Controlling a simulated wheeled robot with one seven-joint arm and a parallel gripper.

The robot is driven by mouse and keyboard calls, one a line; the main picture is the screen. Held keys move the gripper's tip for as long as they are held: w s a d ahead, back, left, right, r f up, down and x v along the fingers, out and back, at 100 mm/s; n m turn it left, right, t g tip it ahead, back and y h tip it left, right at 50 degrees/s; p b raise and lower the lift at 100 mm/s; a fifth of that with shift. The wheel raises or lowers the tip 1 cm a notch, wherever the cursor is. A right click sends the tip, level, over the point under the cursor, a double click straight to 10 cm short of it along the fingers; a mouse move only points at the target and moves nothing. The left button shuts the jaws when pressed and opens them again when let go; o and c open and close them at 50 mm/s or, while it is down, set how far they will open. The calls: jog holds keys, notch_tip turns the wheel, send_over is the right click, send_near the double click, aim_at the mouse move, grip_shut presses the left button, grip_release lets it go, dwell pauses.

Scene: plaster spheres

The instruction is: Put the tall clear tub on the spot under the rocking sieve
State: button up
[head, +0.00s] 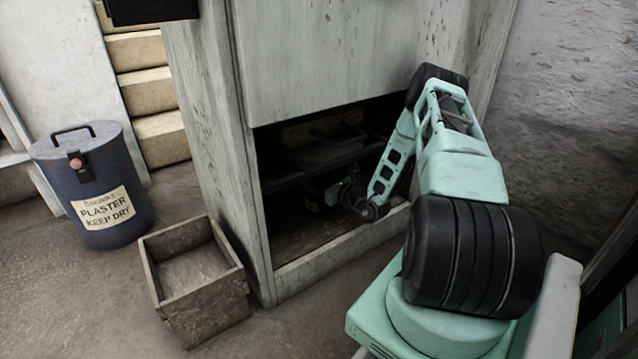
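My arm reaches into the dark opening of the grey wooden cabinet (215,110). My gripper (332,195) is inside the opening, low and near its middle. It is small and in shadow, so I cannot tell whether it is open or shut, or whether it holds anything. I cannot make out the tall clear tub. I cannot identify the rocking sieve or the spot under it. A pale, flat shape (325,150) lies on a shelf inside the cabinet, above my gripper, too dim to name.
A blue drum (110,165) labelled "PLASTER KEEP DRY" stands at the left. An open, empty-looking wooden box (205,315) sits on the floor by the cabinet's left corner. Stone steps (150,95) rise behind. The cabinet's side posts and bottom sill (330,250) frame the opening.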

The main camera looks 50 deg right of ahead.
jog(key=shift+f, duration=0.1)
jog(key=o, duration=1.1)
jog(key=shift+r, duration=0.25)
jog(key=s+p, duration=0.7)
jog(key=s, duration=0.5)
jog(key=shift+a, duration=0.25)
jog(key=shift+f, duration=0.1)
